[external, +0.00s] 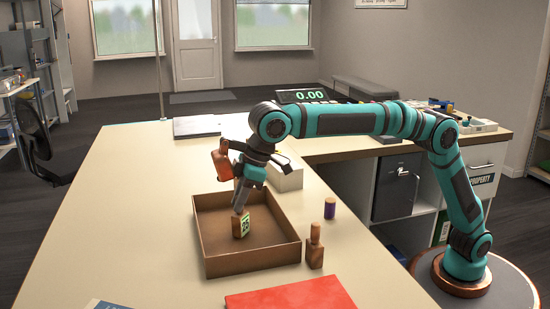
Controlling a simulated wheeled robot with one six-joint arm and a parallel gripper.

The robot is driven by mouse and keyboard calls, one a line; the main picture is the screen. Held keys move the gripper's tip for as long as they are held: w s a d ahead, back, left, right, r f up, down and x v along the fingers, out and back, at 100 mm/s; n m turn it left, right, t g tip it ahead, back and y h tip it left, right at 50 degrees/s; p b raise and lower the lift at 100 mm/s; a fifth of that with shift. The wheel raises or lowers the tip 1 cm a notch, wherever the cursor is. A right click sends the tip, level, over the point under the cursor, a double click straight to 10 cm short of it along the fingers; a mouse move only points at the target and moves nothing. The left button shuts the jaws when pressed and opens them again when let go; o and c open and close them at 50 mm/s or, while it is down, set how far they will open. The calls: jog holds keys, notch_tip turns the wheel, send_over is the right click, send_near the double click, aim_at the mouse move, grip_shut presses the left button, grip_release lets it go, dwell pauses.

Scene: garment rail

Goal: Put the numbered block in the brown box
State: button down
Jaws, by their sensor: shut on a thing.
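The brown box (205,250) is an open, low-walled tray on the cream table. The numbered block (238,228) is a small wooden block with a green and white numbered face. It shows inside the outline of the box, tilted a little. My gripper (239,211) points down over the box and is shut on the block's upper part. Whether the block touches the box floor is hard to tell from this view.
A wooden bottle-shaped piece (315,250) and a purple cylinder with wooden ends (330,208) stand right of the box. A red folder (290,296) lies in front. A white box (286,176) stands behind. The table's left side is clear.

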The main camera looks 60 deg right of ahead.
jog(key=shift+f, duration=0.1)
jog(key=c, duration=1.3)
grip_release()
jog(key=v, duration=1.2)
